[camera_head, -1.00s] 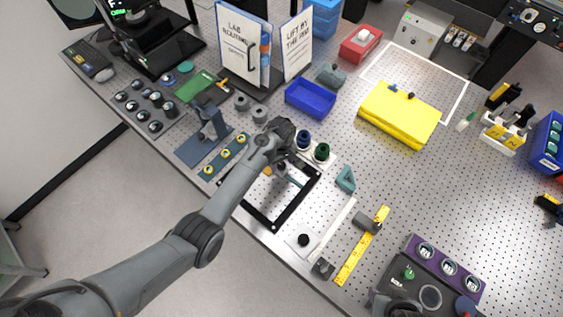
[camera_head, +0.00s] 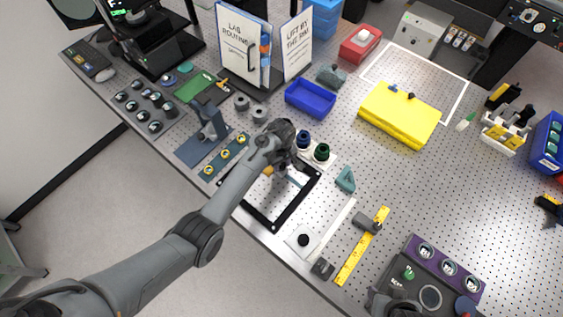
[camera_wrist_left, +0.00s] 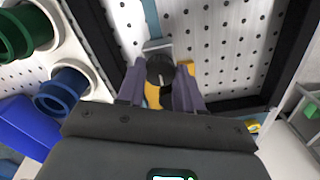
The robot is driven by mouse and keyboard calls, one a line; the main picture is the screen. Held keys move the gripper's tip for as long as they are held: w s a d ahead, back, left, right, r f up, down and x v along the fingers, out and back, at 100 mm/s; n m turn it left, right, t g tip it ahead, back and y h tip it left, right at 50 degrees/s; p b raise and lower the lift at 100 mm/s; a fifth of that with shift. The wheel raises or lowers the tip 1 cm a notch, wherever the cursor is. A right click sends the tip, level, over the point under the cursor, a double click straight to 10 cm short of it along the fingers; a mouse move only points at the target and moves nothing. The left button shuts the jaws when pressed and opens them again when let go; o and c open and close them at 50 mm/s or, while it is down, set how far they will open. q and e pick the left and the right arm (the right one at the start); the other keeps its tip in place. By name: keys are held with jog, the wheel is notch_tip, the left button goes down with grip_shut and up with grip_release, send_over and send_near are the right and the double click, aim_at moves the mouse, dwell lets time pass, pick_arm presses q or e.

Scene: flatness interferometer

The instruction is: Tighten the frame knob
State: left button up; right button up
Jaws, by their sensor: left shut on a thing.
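The frame knob (camera_wrist_left: 160,68) is a small dark round knob with a pale mark, at the middle of the left wrist view. My left gripper (camera_wrist_left: 160,82) is shut on it, with one purple-grey finger on each side. Yellow-orange parts show behind the fingers. In the head view my left gripper (camera_head: 284,160) is at the back edge of the black frame (camera_head: 295,207) and hides the knob. The frame also shows in the left wrist view (camera_wrist_left: 292,45), around the perforated plate.
Dark blue (camera_head: 304,139) and green (camera_head: 321,152) round parts in white rings stand close to my left gripper. A blue-grey triangular piece (camera_head: 345,180) lies right of the frame. A blue tray (camera_head: 310,98) is behind. The perforated table centre-right is mostly clear.

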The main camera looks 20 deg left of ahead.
pick_arm(q)
jog(key=m+p, duration=0.2)
jog(key=m, duration=0.1)
jog(key=shift+r, duration=0.15)
jog(key=m+p, duration=0.2)
jog(key=m, duration=0.2)
jog(key=shift+m, duration=0.3)
jog(key=m+p, duration=0.1)
jog(key=m, duration=0.3)
jog(key=shift+m, duration=0.3)
jog(key=m, duration=0.5)
jog(key=o, duration=1)
jog(key=shift+o, duration=0.2)
jog(key=shift+p, duration=0.3)
